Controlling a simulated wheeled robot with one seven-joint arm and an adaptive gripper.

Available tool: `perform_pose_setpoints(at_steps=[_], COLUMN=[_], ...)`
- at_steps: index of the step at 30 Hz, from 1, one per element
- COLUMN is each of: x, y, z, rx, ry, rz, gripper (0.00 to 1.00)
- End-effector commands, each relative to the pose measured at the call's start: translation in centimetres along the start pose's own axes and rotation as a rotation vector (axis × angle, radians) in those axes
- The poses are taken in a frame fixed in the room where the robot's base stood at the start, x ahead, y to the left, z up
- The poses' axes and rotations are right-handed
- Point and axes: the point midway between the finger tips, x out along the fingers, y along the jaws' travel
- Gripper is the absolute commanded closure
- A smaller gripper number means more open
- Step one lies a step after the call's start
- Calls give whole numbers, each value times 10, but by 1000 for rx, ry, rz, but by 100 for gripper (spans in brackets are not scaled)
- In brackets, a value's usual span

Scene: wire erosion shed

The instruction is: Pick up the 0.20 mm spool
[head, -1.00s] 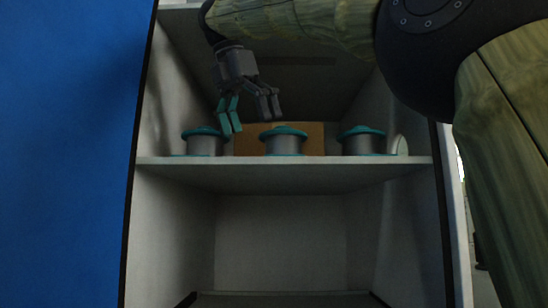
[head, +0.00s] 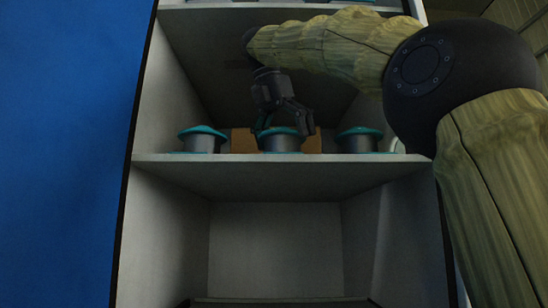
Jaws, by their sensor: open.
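Three look-alike spools stand upright in a row on the cabinet shelf (head: 270,167), each with teal flanges and a grey wound middle. They are the left spool (head: 203,143), the middle spool (head: 281,143) and the right spool (head: 359,143). No size marking can be read, so I cannot tell which is 0.20 mm. My gripper (head: 284,131) is open and points down at the top of the middle spool, with its fingers toward either side of it. Whether the fingers touch the spool is unclear. The left finger is partly hidden.
A brown cardboard box (head: 243,140) stands behind the middle spool. A pale round-edged object (head: 398,147) is at the shelf's right end. The cabinet side walls and an upper shelf (head: 215,7) enclose the space. The compartment below looks empty.

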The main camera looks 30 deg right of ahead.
Motion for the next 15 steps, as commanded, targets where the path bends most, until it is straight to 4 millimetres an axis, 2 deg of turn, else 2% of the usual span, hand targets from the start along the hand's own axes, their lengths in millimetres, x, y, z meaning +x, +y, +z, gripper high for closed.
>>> perform_pose_setpoints(at_steps=[1,6,15], x=[9,19,21], y=[-1,-3,-4], z=[-2,-2,0], rx=[1,2,2], ry=[0,1,1], rz=[-1,-3,-4], gripper=[0,0,0])
